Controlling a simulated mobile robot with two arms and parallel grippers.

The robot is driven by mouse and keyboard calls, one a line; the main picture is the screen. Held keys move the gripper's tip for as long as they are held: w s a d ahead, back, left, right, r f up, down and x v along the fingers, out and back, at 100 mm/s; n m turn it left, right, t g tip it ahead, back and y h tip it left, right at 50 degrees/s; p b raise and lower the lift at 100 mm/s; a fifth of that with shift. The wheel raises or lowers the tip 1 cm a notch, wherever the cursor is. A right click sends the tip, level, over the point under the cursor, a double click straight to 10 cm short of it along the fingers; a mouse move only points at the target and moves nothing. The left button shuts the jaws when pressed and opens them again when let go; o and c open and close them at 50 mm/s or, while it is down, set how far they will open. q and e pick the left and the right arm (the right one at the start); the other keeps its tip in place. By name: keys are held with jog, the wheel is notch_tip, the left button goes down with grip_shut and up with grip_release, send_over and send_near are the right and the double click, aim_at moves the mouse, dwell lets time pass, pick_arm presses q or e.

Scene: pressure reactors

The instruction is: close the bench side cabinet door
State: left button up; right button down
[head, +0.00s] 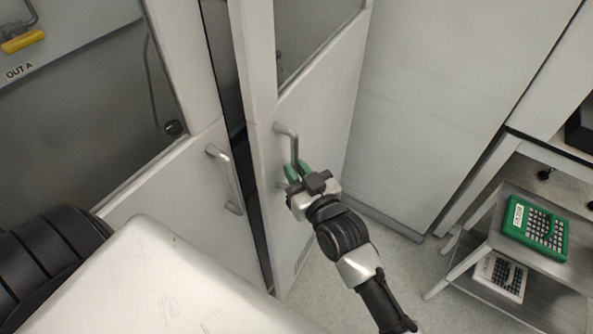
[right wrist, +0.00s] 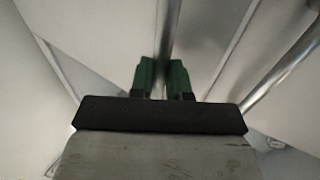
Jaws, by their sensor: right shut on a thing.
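The bench side cabinet door (head: 325,125) is a light grey panel with a window at its top, standing ajar. A dark gap runs between it and the neighbouring door (head: 165,190) on the left. Its bar handle (head: 291,143) is near its left edge. My right gripper (head: 297,173), with green fingertips, is shut on the lower part of this handle. In the right wrist view the green fingers (right wrist: 163,78) stand either side of the metal bar (right wrist: 169,38). My left gripper is not in view.
The neighbouring door has its own bar handle (head: 226,180), close left of the gap. A plain cabinet wall (head: 430,90) stands to the right. Beyond it is a metal shelf cart (head: 480,205) with a green rack (head: 535,228) and a white rack (head: 498,277). Some floor is clear between.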

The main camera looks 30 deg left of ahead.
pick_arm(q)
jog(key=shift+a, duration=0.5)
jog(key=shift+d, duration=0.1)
pick_arm(e)
jog(key=c, duration=1.1)
grip_release()
jog(key=shift+s+a, duration=0.1)
pick_arm(q)
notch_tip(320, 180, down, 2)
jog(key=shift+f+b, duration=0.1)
jog(key=shift+b, duration=1)
pick_arm(e)
jog(key=v, duration=1.1)
